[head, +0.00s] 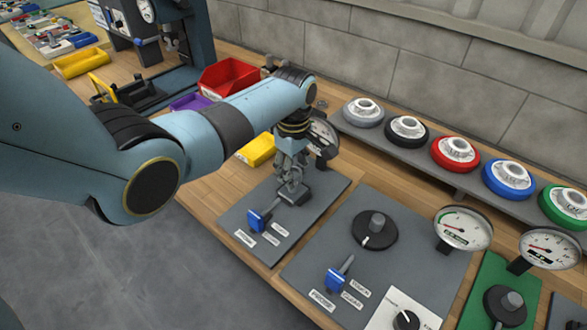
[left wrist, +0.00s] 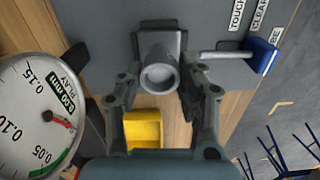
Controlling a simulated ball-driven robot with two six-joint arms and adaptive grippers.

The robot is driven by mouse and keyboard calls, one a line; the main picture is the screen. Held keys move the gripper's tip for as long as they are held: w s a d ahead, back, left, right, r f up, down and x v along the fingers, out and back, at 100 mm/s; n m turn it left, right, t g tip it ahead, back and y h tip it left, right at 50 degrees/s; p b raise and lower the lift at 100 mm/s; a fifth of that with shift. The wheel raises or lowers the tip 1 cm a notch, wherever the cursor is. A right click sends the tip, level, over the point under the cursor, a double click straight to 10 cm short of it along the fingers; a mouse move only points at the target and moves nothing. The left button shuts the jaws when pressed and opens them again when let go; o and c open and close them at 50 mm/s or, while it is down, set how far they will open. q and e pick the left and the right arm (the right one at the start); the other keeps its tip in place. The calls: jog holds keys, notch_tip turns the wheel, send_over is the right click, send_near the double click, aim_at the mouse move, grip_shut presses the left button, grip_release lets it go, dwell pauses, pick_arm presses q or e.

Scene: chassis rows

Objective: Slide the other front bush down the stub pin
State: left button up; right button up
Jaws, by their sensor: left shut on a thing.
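My left gripper (head: 290,180) reaches down over the left grey plate (head: 315,212), at a dark block (head: 300,195). In the left wrist view, the left gripper's fingers (left wrist: 162,82) are on both sides of a grey round bush (left wrist: 158,77), shut on it. The bush is seen end-on, with a paler round centre. It stands in front of a dark square block (left wrist: 158,28). I cannot tell how far along the stub pin the bush sits. In the head view the fingers mostly hide the bush and pin. My right gripper is not in view.
A blue-handled lever (head: 257,219) with labels is on the same plate, close to the gripper. A dial gauge (left wrist: 35,115) stands beside the gripper. A second plate (head: 390,225) with a black disc and pin lies to the right. A yellow bin (head: 257,150) is behind.

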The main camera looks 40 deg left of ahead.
pick_arm(q)
jog(key=shift+f, duration=0.4)
jog(key=o, duration=1.3)
notch_tip(320, 180, up, 12)
